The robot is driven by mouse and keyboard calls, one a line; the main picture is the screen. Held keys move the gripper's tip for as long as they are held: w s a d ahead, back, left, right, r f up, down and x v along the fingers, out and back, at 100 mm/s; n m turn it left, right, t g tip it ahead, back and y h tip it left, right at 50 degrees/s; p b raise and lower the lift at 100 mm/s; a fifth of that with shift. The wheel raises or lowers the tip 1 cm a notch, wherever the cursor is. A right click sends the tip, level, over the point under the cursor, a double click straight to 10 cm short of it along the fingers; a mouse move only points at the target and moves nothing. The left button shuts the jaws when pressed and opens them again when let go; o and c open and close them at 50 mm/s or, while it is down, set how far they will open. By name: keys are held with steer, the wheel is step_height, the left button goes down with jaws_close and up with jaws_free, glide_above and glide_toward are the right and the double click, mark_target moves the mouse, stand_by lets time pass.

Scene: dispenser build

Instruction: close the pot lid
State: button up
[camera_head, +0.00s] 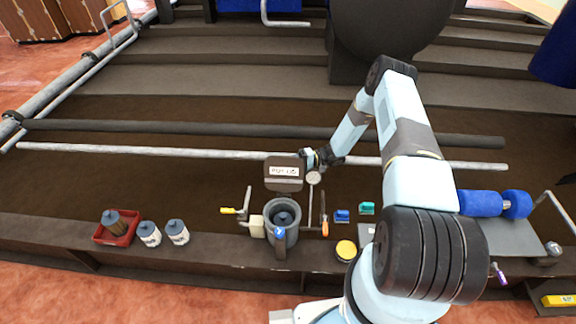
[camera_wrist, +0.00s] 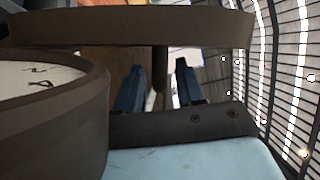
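The grey pot (camera_head: 293,238) stands on the bench edge with its round mouth uncovered and a dark blue-grey part inside. Its brown lid (camera_head: 284,184), labelled "POT LID", stands raised behind the mouth. My gripper (camera_head: 308,158) is just right of the lid's upper part, behind a round white-faced gauge. In the wrist view, my gripper's two blue fingers (camera_wrist: 160,86) are apart. A dark upright bar (camera_wrist: 160,68) shows between them, with no clear contact. A brown band (camera_wrist: 130,28), possibly the lid's rim, crosses above and hides the fingertips' surroundings.
The gauge (camera_head: 313,178) stands close to the lid and fills the left of the wrist view (camera_wrist: 45,105). A yellow-handled tool (camera_head: 230,211), an orange-handled tool (camera_head: 325,229) and a yellow-topped jar (camera_head: 346,250) flank the pot. A pale rail (camera_head: 200,154) runs behind.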

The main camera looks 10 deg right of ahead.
steer(key=shift+a, duration=0.1)
steer(key=shift+c, duration=0.5)
jaws_close()
